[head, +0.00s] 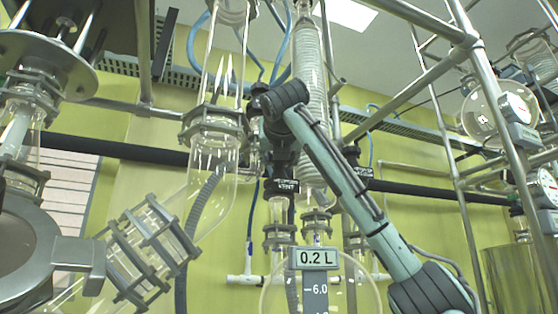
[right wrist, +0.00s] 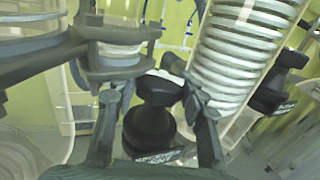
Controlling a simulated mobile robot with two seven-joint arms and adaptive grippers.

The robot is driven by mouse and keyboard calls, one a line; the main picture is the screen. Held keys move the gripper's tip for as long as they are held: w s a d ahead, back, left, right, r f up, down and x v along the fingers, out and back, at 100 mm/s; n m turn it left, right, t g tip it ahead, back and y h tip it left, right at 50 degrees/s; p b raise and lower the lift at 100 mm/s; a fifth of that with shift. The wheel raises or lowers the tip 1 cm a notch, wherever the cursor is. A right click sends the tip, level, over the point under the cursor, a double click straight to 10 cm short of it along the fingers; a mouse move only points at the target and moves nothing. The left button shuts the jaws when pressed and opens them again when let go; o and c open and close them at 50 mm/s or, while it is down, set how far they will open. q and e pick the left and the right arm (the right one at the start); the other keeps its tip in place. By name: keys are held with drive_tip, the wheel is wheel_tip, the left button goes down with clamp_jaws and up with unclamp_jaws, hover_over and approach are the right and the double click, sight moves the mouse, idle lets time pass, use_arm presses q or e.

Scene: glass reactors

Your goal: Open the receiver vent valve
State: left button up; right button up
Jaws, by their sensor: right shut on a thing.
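The receiver vent valve is a black valve with a small label (head: 285,186) ending in "VENT", below my right gripper in the head view. In the right wrist view its black knob (right wrist: 158,90) sits between the two fingers of my right gripper (right wrist: 155,100), above a dark body with a label. The right gripper is shut on this knob. In the head view the right gripper (head: 279,145) is dark and partly hidden behind my own wrist, so the grip is hard to see there. My left gripper is not in view.
A glass coil condenser (head: 309,95) stands close beside the right gripper. A clamped glass column (head: 212,150) stands to its left. Another black labelled valve (head: 353,157) is on the right. A 0.2 L display (head: 314,258) stands below. Metal frame tubes (head: 435,85) cross at right.

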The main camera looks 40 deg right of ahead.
drive_tip(key=n+t+y, duration=0.1)
drive_tip(key=y, duration=0.1)
drive_tip(key=n+t+y, duration=0.1)
drive_tip(key=n+y, duration=0.2)
drive_tip(key=y, duration=0.2)
drive_tip(key=shift+d+n+t, duration=0.25)
drive_tip(key=shift+n+t, duration=0.05)
drive_tip(key=shift+t, duration=0.1)
drive_tip(key=n+y, duration=0.3)
drive_tip(key=y, duration=0.2)
drive_tip(key=shift+a+n+y, duration=0.2)
drive_tip(key=shift+n+y, duration=0.1)
drive_tip(key=shift+n, duration=0.1)
drive_tip(key=o, duration=0.9)
drive_tip(key=shift+o, duration=0.2)
